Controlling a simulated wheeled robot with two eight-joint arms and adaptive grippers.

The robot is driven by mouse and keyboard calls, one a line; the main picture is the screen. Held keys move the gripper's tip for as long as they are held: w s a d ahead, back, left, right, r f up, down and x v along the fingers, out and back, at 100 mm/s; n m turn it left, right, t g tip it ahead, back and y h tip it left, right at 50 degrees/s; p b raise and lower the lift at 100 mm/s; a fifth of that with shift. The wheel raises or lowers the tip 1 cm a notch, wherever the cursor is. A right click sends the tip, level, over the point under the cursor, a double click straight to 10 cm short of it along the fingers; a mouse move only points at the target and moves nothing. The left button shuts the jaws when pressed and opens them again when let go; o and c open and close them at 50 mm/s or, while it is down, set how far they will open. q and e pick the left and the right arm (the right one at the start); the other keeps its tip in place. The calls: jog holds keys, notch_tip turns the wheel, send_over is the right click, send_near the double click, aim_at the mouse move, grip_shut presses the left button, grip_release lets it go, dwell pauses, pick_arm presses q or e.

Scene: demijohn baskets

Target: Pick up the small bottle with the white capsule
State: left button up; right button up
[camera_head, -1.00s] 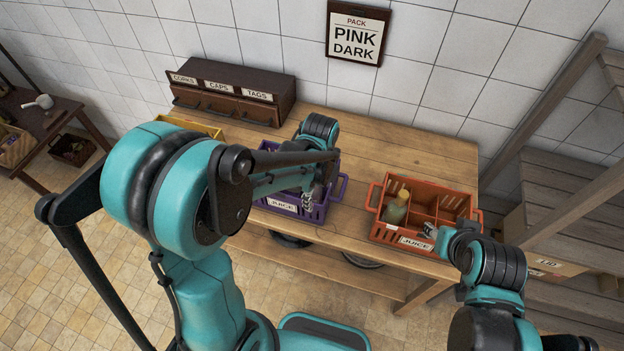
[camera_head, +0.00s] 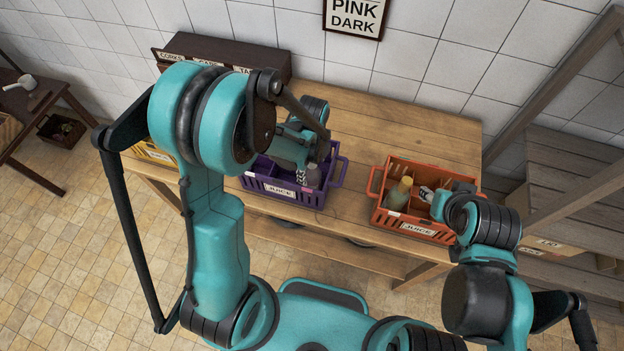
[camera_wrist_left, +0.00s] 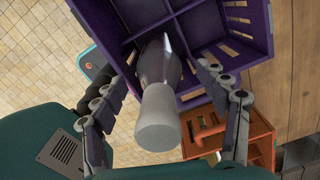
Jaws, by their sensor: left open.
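A small dark grey bottle with a pale grey-white capsule (camera_wrist_left: 158,118) stands in a compartment of the purple crate (camera_wrist_left: 258,45). My left gripper (camera_wrist_left: 166,82) is open, with one finger on each side of the bottle; I cannot tell whether either touches it. In the head view, the left gripper (camera_head: 303,172) reaches down into the purple crate (camera_head: 265,187), and part of the grey bottle (camera_head: 314,176) shows beside it. My right gripper (camera_head: 428,194) is at the orange crate; its jaws are too small and partly hidden to read.
The orange crate (camera_head: 408,227) stands to the right and holds a pale bottle with a yellowish top (camera_head: 398,194). A yellow crate (camera_head: 150,152) is partly hidden behind my left arm. A dark drawer box (camera_head: 215,50) stands at the back. The wooden table (camera_head: 400,120) is clear behind the crates.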

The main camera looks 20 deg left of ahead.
pick_arm(q)
jog(key=shift+f, duration=0.6)
jog(key=shift+s, duration=0.1)
grip_shut()
jog(key=shift+r, duration=0.1)
notch_tip(320, 180, up, 18)
jog(key=p, duration=0.2)
